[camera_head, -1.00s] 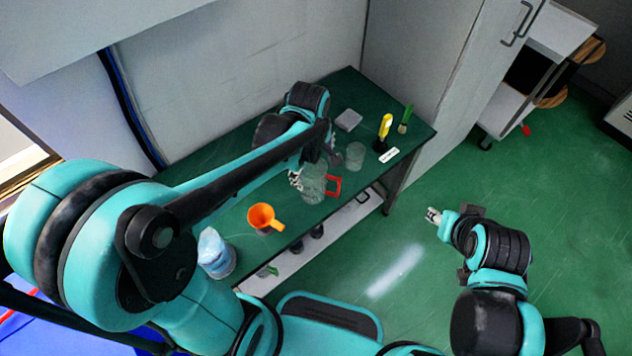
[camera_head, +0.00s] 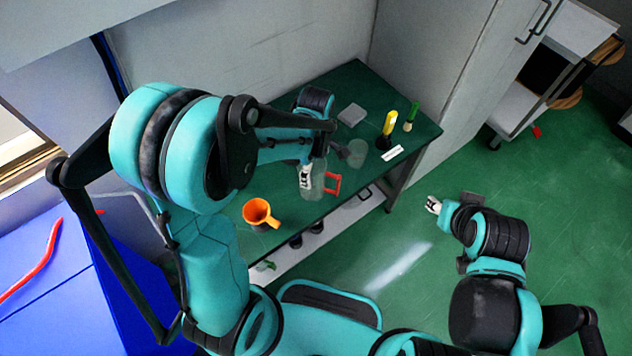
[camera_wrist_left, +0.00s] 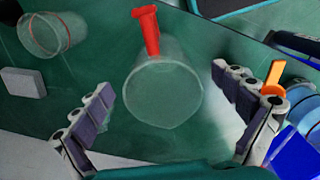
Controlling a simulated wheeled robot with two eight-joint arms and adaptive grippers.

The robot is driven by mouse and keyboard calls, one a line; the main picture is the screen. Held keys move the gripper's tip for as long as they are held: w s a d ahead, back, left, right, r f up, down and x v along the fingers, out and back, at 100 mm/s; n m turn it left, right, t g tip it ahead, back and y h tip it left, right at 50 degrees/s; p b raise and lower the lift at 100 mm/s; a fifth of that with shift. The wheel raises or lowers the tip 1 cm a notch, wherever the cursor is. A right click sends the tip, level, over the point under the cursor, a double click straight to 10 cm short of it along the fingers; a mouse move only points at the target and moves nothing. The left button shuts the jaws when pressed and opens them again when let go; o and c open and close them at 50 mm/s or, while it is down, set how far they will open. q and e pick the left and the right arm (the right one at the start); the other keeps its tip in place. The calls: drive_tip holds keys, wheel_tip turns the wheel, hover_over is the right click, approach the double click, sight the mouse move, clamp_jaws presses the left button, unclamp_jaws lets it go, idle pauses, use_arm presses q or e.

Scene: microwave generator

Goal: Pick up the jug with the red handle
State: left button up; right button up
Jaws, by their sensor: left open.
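The clear jug with the red handle (camera_head: 332,183) stands on the green table, partly hidden by my left gripper in the head view. In the left wrist view the jug (camera_wrist_left: 164,92) shows in the middle, with its red handle at the top of the picture, away from the palm. My left gripper (camera_head: 307,176) is at the jug. In the left wrist view its two fingers (camera_wrist_left: 168,112) are spread, one on each side of the jug, with gaps between. My right gripper (camera_head: 434,205) hangs over the floor, away from the table; its jaw opening is too small to judge.
A clear beaker (camera_head: 357,153) stands behind the jug. An orange jug (camera_head: 259,213) stands nearer me. A grey block (camera_head: 351,114), a yellow-handled tool (camera_head: 389,124), a green-topped item (camera_head: 411,115) and a white label (camera_head: 393,152) are at the table's far end.

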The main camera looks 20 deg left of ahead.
use_arm(q)
drive_tip(key=shift+r, duration=0.1)
drive_tip(key=c, duration=1.7)
drive_tip(key=shift+r, duration=0.1)
drive_tip(key=shift+c, duration=0.2)
